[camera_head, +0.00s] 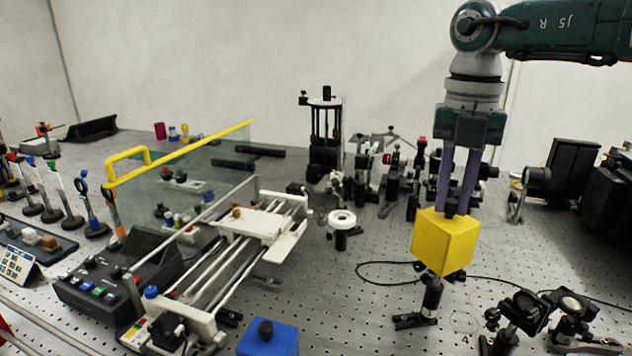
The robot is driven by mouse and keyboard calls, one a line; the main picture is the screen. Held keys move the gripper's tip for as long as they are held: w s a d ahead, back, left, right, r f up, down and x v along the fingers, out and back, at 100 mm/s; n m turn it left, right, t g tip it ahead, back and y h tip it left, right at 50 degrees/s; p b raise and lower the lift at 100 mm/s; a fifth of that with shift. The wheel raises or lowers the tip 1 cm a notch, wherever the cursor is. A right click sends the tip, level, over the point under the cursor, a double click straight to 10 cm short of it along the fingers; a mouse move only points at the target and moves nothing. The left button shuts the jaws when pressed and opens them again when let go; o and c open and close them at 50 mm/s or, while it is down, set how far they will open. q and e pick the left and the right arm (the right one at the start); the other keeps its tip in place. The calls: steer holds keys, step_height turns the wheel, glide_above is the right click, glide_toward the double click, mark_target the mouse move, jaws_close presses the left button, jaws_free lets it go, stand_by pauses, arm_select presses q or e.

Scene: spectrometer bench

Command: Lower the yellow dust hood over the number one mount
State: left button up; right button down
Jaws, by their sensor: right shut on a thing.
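The yellow dust hood (443,245) is a box with a small dark knob on top. My right gripper (456,200) comes down from above, its two purple fingers shut on the knob. The hood hangs about upright. Directly below it in the picture stands a dark post mount (431,300) on a small base. The hood hides the top of this mount, and dark parts show just under its lower edge. I cannot tell whether they touch. No number is readable on the mount. My left gripper is out of view.
A black cable (375,280) loops on the perforated bench beside the post. Dark optic mounts (525,308) stand at the lower right. A white ring-topped post (342,222) is left of the hood. Crowded optics (393,172) stand behind. A blue block (268,343) sits at the front.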

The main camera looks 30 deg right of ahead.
mark_target(449, 214)
steer(key=shift+f, duration=0.1)
steer(key=shift+f+b, duration=1.15)
steer(key=shift+f, duration=0.75)
steer(key=shift+f, duration=0.1)
steer(key=shift+f, duration=0.1)
steer(key=c, duration=0.7)
jaws_free()
